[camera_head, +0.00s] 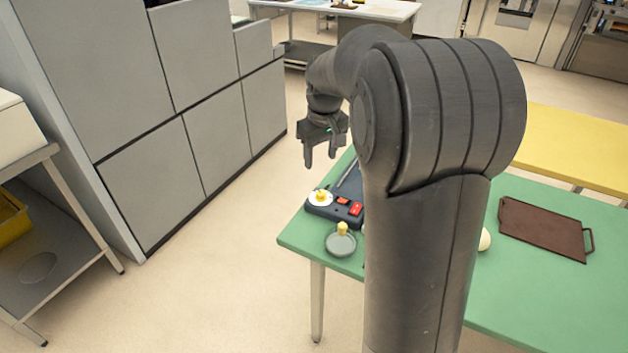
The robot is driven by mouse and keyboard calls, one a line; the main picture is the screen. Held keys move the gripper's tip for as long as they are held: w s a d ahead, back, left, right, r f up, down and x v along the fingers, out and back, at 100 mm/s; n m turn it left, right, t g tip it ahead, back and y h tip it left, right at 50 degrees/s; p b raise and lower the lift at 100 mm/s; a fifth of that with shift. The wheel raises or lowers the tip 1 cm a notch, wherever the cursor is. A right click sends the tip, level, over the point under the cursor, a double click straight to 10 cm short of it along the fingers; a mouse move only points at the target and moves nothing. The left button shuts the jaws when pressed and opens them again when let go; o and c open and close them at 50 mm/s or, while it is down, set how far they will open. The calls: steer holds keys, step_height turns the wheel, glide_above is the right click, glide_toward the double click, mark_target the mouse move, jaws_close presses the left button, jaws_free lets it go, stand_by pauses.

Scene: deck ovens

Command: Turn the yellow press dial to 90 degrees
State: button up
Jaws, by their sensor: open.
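A yellow dial (320,196) sits on a white disc at the left end of a dark control box (337,210). The box stands near the left corner of the green table (296,240) and has red buttons (355,209) to the right of the dial. My gripper (320,164) is open and empty, with its fingers pointing down. In the picture it shows above the dial, apart from it. The dial's angle is too small to read. My arm hides part of the table and perhaps part of the box.
A round grey dish (341,244) with a yellow knob-like piece (342,228) stands just in front of the box. A brown tray (543,230) lies on the right of the table. Grey cabinets (210,100) stand to the left, with open floor between.

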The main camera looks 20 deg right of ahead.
steer(key=n+g, duration=0.1)
glide_toward(321, 193)
steer(key=f, duration=0.8)
steer(key=shift+w+f, duration=0.2)
steer(key=shift+f, duration=0.15)
steer(key=c, duration=1)
steer(key=shift+o, duration=0.2)
